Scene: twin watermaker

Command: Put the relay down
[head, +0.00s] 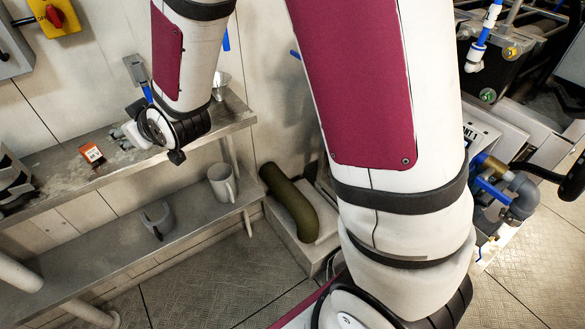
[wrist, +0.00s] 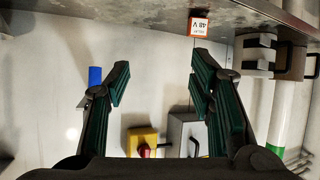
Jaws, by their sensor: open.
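The relay (head: 92,153) is a small orange block with a white label face, standing on the upper metal shelf (head: 60,165). In the wrist view the relay (wrist: 199,25), marked "48 V", sits at the top, beyond the right fingertip, with a visible gap. My gripper (head: 122,138) is just right of the relay in the head view, low over the shelf. In the wrist view my gripper (wrist: 160,65) has its green-padded fingers spread wide with nothing between them.
A grey mug (head: 222,183) and a grey U-shaped piece (head: 157,219) are on the lower shelf. A dark slotted block (head: 12,180) stands left on the upper shelf. A blue-handled tool (head: 147,92) is by the wall. A yellow switch box (head: 55,15) is on the wall.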

